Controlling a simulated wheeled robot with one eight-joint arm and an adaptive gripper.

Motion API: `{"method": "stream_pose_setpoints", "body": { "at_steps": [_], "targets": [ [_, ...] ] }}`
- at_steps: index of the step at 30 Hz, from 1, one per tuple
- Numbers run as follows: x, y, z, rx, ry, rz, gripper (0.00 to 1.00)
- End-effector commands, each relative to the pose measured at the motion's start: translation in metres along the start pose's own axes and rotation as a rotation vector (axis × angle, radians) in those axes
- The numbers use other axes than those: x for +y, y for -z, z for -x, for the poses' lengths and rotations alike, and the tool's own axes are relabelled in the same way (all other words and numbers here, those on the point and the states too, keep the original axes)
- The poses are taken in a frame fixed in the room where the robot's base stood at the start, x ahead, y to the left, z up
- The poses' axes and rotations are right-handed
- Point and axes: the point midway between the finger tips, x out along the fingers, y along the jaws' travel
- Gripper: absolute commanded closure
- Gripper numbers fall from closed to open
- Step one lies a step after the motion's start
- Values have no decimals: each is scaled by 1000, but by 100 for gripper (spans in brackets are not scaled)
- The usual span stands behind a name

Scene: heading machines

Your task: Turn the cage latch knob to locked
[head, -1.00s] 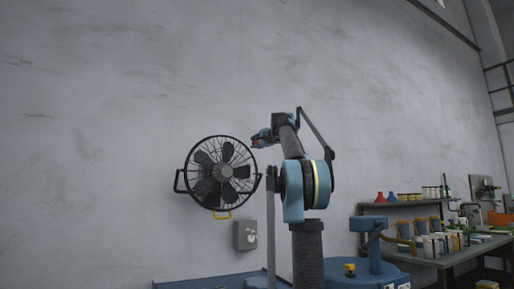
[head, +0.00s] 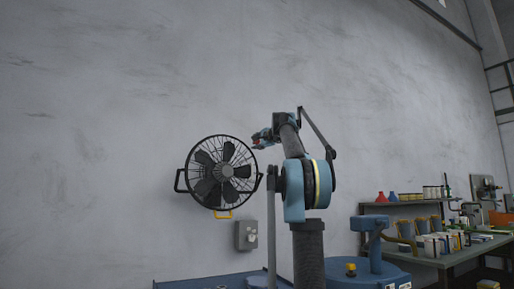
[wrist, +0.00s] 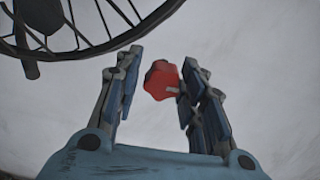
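A red lobed knob (wrist: 161,80) with a small pale mark shows in the wrist view, between the two fingers of my gripper (wrist: 160,74). It is close to the right finger; I cannot tell whether they touch. There is a visible gap to the left finger. The dark wire fan cage (wrist: 85,22) crosses the top left of the wrist view. In the head view the round fan cage (head: 219,172) is in front of the wall, and my gripper (head: 259,138) is at its upper right with a speck of red at its tip.
A green bench (head: 445,258) with containers and a shelf (head: 400,204) stands at the right. The wall above is bare.

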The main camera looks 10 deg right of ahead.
Motion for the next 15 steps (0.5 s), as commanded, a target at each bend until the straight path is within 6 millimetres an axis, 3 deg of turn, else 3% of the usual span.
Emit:
{"method": "stream_pose_setpoints", "body": {
  "at_steps": [15],
  "targets": [
    [1, 1, 75, 2, -1, 0, 63]
  ]
}}
